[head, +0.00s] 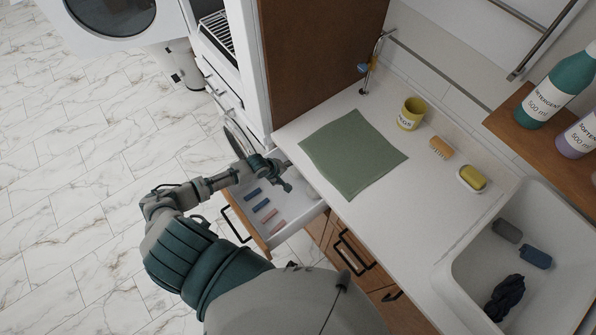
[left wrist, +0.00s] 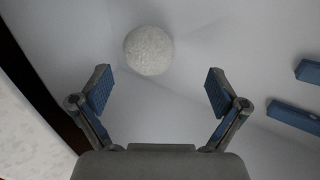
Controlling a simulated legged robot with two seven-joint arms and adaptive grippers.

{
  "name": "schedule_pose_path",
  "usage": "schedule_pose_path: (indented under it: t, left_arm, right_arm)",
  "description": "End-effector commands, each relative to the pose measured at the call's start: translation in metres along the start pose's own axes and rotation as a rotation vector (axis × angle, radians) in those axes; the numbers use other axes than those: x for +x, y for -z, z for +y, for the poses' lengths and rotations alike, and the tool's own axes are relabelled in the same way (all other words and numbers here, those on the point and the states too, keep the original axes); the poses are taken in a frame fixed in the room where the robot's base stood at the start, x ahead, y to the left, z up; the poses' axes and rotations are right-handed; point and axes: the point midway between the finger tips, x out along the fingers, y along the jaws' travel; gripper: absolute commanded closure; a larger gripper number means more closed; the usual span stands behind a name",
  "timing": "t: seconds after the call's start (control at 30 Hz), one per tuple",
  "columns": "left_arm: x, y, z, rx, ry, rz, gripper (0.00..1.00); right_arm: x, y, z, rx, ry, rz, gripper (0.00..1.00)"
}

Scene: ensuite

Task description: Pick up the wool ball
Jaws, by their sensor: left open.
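The wool ball (left wrist: 148,50) is a round, off-white, rough-textured ball. In the left wrist view it lies on the white floor of the open drawer, ahead of my left gripper (left wrist: 160,90). The gripper's two blue-padded fingers are spread wide and empty, and the ball is beyond the fingertips, apart from them. In the head view my left gripper (head: 287,175) reaches into the far part of the drawer (head: 237,208). My right gripper is not seen.
Several blue and pink bars (head: 263,205) lie in the drawer near the gripper. The countertop (head: 358,208) overhangs the drawer's right side. The sink (head: 545,285) is at right.

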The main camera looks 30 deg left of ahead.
Motion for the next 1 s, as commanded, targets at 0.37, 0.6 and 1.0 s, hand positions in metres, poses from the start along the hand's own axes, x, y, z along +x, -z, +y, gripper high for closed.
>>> schedule_pose_path:
  t: [0.37, 0.6, 1.0]
  left_arm:
    - [0.036, 0.000, 0.015, -0.001, 0.002, 0.000, 0.02]
    - [0.061, -0.001, 0.016, 0.001, 0.002, 0.002, 0.02]
    - [0.060, 0.000, 0.015, 0.001, 0.001, 0.000, 0.50]
  right_arm:
    - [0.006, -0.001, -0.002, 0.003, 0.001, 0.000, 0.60]
    - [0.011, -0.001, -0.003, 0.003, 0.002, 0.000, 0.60]
    - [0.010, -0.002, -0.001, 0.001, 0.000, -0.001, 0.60]
